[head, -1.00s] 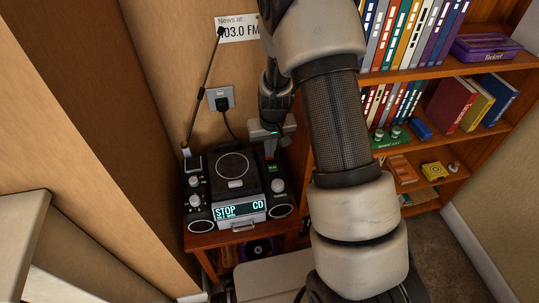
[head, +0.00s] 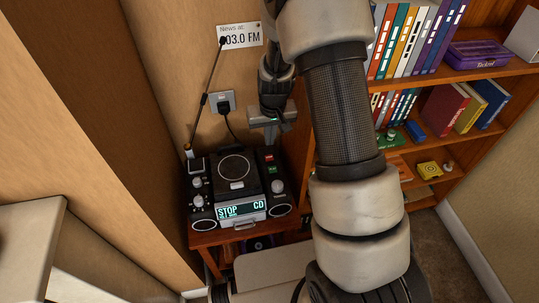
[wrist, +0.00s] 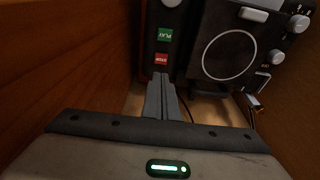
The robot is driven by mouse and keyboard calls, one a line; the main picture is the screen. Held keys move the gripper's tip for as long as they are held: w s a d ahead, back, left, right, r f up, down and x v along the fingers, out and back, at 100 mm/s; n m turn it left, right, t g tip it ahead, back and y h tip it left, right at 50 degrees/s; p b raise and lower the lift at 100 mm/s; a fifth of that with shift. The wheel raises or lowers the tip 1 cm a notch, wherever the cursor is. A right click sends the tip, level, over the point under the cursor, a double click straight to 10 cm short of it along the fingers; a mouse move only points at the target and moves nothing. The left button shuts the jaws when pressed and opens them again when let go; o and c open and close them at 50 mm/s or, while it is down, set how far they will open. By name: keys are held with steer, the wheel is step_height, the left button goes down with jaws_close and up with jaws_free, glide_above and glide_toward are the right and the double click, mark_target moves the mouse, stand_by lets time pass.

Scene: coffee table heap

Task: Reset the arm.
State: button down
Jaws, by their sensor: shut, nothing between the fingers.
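My gripper (head: 271,141) hangs above the back right of the black radio-CD player (head: 233,205), beside the bookcase. In the wrist view its two grey fingers (wrist: 161,77) are pressed together, with nothing between them. Their tips appear just below the red STOP button (wrist: 161,59) in the picture, and the green PLAY button (wrist: 164,34) is beyond it. In the head view the fingers look raised clear of the player. The player's display reads STOP and CD.
The player stands on a small wooden table (head: 207,239). Its antenna (head: 205,100) rises at the left, near a wall socket (head: 222,102). A bookcase (head: 470,74) with books and boxes stands close at the right. A pale surface (head: 28,232) juts in at the lower left.

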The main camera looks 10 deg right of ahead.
stand_by(0.3)
steer(key=s+a+r+t, duration=0.1)
steer(key=s+r, duration=0.4)
steer(key=r, duration=0.6)
steer(key=s+r+t, duration=0.1)
steer(key=s+r, duration=0.3)
steer(key=r, duration=0.7)
steer(key=s+d+r+t, duration=0.1)
steer(key=s+r, duration=0.3)
steer(key=s, duration=0.4)
steer(key=s+r+t, duration=0.1)
steer(key=s+r, duration=0.4)
steer(key=s, duration=0.4)
step_height(320, 180, up, 22)
steer(key=p, duration=2.2)
steer(key=shift+w+f+g+p, duration=0.2)
steer(key=shift+w+g+p, duration=0.1)
steer(key=shift+w+p, duration=0.05)
steer(key=shift+a, duration=0.1)
